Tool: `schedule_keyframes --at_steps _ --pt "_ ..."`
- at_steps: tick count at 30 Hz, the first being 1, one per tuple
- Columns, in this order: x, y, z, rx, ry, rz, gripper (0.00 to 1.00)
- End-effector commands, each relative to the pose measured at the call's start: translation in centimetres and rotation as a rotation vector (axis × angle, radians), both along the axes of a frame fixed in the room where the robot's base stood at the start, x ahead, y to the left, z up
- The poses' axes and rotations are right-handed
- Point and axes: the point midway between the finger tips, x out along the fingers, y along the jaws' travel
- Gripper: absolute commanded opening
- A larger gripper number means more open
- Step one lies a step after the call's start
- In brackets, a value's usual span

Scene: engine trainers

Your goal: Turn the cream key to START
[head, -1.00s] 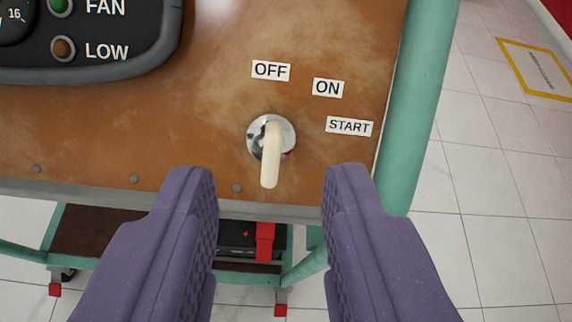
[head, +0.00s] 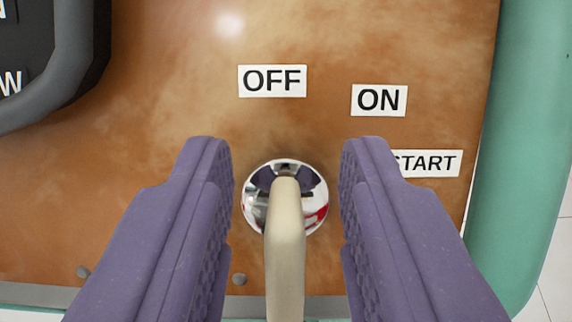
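The cream key (head: 286,250) sits in a round chrome switch (head: 258,205) on the brown panel (head: 170,150). Its handle sticks out toward me and runs down the picture, roughly below the OFF label (head: 272,81). The ON label (head: 379,100) is up and right of the switch. The START label (head: 432,163) is to the right, its left end hidden by my right finger. My gripper (head: 286,165) is open, with one purple finger on each side of the key. A gap shows between the key and each finger.
A dark raised control box (head: 80,50) with a thick rim is at the upper left. A teal tube frame (head: 520,180) runs along the right edge of the panel.

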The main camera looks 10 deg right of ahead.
Motion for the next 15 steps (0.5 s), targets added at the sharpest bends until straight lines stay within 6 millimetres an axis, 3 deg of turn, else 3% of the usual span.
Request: schedule_keyframes --at_steps 2,3,7,15 --pt "-0.01 0.0 0.03 0.0 0.0 0.0 0.36" --pt "-0.02 0.0 0.03 0.0 0.0 0.0 0.32" --pt "-0.03 0.01 0.03 0.0 0.0 0.0 0.02" --pt "-0.04 0.0 0.02 0.007 -0.001 -0.006 0.0"
